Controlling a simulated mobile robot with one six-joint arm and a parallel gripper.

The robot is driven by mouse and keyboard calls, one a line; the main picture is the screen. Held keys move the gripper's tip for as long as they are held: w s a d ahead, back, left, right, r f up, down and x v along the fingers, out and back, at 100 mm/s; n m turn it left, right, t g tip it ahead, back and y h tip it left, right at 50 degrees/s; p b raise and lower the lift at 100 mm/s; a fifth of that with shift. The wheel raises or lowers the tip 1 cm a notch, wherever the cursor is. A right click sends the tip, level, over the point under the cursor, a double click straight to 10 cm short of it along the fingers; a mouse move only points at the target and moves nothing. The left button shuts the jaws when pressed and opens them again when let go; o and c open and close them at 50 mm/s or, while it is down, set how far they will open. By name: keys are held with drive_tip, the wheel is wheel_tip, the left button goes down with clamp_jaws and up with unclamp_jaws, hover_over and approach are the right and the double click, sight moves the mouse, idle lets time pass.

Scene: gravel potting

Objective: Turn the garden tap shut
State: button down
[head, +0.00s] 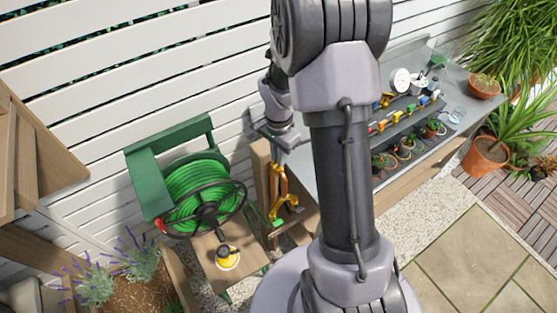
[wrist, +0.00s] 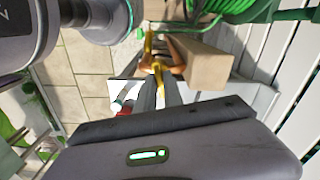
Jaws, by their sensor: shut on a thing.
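The garden tap (head: 284,202) is a yellow and copper-coloured fitting beside a wooden post (head: 261,160) in the head view. My gripper (head: 277,162) reaches down to its top from above. In the wrist view my two dark fingers (wrist: 158,83) converge on the yellow part of the tap (wrist: 157,66), close to the post's end (wrist: 200,65). The jaws are shut on the tap's handle. The fingers hide part of the handle, so its exact angle is unclear. I cannot see whether water runs.
A green hose reel (head: 193,190) with a dark wheel stands left of the tap. A yellow and black item (head: 227,257) sits on the wood below it. A grey bench (head: 440,122) with small pots and tools is at right. Slatted white fence runs behind.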

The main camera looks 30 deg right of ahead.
drive_tip(key=shift+m+b, duration=0.8)
drive_tip(key=shift+m, duration=0.7)
drive_tip(key=c, duration=1.5)
unclamp_jaws()
drive_tip(key=shift+o, duration=0.2)
drive_tip(key=shift+r, duration=0.1)
wheel_tip(320, 180, up, 17)
drive_tip(key=p, duration=0.3)
drive_tip(key=shift+r+p, duration=0.2)
drive_tip(key=shift+p, duration=0.1)
